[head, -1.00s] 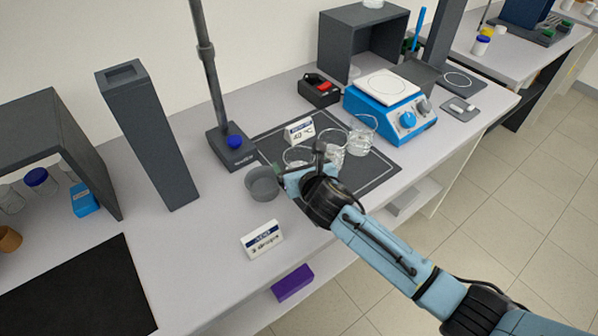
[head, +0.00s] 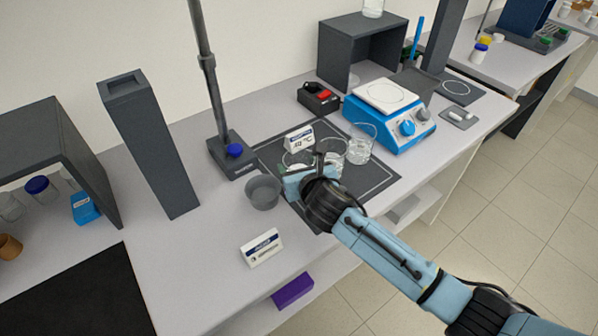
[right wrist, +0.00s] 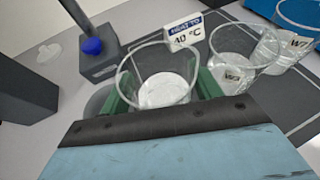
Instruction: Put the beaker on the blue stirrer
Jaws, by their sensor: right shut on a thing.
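My right gripper (head: 300,174) is shut on a clear glass beaker (head: 297,158) at the near left of the dark mat. In the right wrist view this beaker (right wrist: 160,75) stands between the green fingers, with whitish contents at its bottom. My gripper hides part of it in the head view, so I cannot tell whether it touches the mat. The blue stirrer (head: 410,130), with a white square top plate (head: 382,97), stands further back to the right; its plate is bare. My left gripper is not in view.
Two more glass beakers (head: 333,158) (head: 361,143) stand just right of the held one, labelled W3 and W7 in the wrist view. A "heat to 40 °C" sign (head: 299,139) stands behind. A grey bowl (head: 263,192) and stand base (head: 233,155) are left. A dark shelf (head: 340,52) stands behind the stirrer.

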